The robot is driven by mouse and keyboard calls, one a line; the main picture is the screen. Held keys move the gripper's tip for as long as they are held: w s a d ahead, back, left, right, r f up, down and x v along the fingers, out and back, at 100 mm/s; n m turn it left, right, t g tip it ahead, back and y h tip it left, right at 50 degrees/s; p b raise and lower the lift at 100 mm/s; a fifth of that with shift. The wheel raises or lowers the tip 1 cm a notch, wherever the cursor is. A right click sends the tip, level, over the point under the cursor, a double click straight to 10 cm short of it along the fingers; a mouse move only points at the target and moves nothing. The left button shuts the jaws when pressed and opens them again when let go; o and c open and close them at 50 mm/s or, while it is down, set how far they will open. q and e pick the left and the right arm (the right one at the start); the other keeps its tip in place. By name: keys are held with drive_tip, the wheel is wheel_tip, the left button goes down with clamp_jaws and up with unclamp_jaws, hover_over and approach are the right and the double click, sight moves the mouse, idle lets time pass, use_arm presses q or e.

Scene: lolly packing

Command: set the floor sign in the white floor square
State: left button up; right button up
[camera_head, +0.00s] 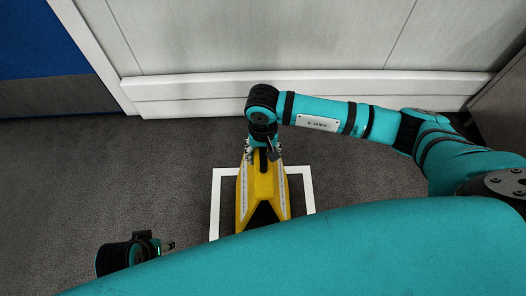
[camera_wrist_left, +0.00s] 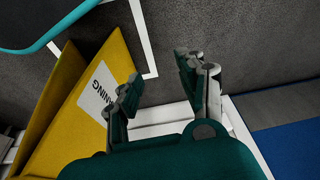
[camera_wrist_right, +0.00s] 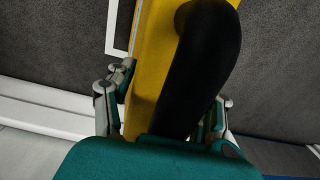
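The yellow floor sign (camera_head: 263,190) stands spread on the floor, and its visible part is inside the white floor square's outline (camera_head: 215,205). My own teal body hides the near part of both. My right gripper (camera_head: 263,152) is at the sign's top; its fingers are wide apart on either side of it. In the right wrist view the yellow panel (camera_wrist_right: 155,45) and a black handle-like part lie between these fingers; whether they press on it is unclear. My left gripper (camera_head: 170,245) is open and empty, left of the square. The left wrist view shows the sign's side with a white label (camera_wrist_left: 97,92).
A pale wall (camera_head: 300,35) with a white skirting (camera_head: 190,90) runs behind the sign. A blue panel (camera_head: 40,40) stands at the back left. Dark carpet (camera_head: 90,170) is clear left of the square and to its right.

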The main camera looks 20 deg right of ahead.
drive_tip(key=o, duration=0.3)
drive_tip(key=shift+o, duration=0.2)
wheel_tip(320, 180, up, 12)
drive_tip(key=shift+r+p, duration=0.2)
drive_tip(key=shift+p, duration=0.75)
use_arm(q)
wheel_tip(320, 180, down, 7)
drive_tip(key=shift+r, duration=0.15)
